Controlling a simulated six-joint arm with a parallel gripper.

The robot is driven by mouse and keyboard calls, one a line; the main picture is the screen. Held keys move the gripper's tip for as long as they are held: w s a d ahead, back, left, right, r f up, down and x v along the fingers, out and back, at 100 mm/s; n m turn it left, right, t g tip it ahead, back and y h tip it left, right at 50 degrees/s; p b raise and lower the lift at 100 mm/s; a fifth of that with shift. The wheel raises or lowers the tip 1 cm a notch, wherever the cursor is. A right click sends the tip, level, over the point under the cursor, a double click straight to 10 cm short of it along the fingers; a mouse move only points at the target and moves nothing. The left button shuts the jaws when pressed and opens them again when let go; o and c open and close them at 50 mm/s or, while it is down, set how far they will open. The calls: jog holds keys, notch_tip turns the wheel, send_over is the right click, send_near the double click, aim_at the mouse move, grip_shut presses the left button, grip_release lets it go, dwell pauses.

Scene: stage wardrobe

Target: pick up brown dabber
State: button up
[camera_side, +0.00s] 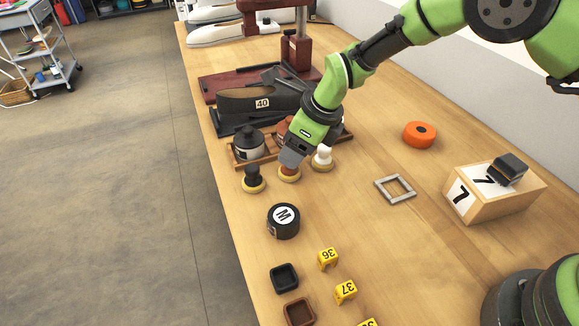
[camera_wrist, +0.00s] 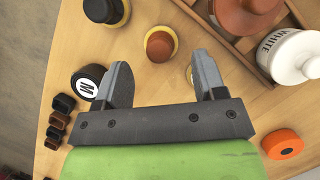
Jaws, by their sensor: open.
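The brown dabber (camera_side: 289,174) stands upright on its yellowish base on the wooden table, between a black dabber (camera_side: 253,179) and a white dabber (camera_side: 323,158). My gripper (camera_side: 291,158) is open and points down right over the brown dabber, partly hiding its top in the side view. In the wrist view the brown dabber (camera_wrist: 159,45) lies just beyond the gap between the open fingertips (camera_wrist: 160,62). I cannot see any contact. The black dabber (camera_wrist: 106,9) is at the top left; the white dabber is mostly hidden behind the right finger.
A wooden tray (camera_side: 240,160) with jars stands just behind the dabbers. A black round tin marked M (camera_side: 283,221) is in front. A grey square frame (camera_side: 395,189), an orange roll (camera_side: 420,135) and a wooden block marked 7 (camera_side: 500,192) stand to the right.

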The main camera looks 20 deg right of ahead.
jog(key=x, duration=0.4)
jog(key=shift+f, duration=0.2)
jog(key=c, duration=0.9)
jog(key=shift+c, duration=0.2)
